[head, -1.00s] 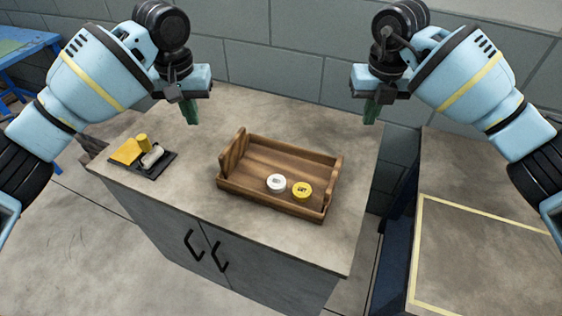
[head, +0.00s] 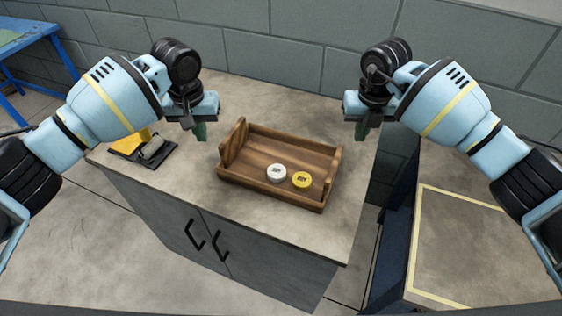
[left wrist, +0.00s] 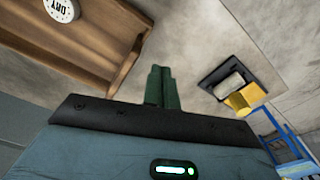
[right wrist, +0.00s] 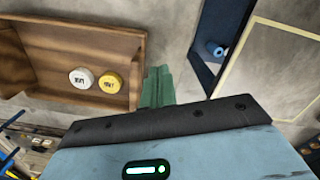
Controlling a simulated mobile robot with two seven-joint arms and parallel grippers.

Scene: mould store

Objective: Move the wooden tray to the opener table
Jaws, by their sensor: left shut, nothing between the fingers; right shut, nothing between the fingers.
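The wooden tray (head: 262,190) rests on the grey cabinet top (head: 190,190), with raised ends at left and right. A white round puck (head: 276,172) and a yellow one (head: 302,180) lie inside it, towards the right. My left gripper (head: 200,132) is shut and empty, above the cabinet just left of the tray's left end. My right gripper (head: 361,132) is shut and empty, up and to the right of the tray's right end. The tray also shows in the left wrist view (left wrist: 95,42) and the right wrist view (right wrist: 40,45). Neither gripper visibly touches it.
A small black tray (head: 160,158) with a yellow item and a grey roll lies left on the cabinet. At the right, past a gap, stands another surface (head: 480,250) with a yellow taped outline and bare top. A grey block wall is behind; a blue table (head: 35,45) is far left.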

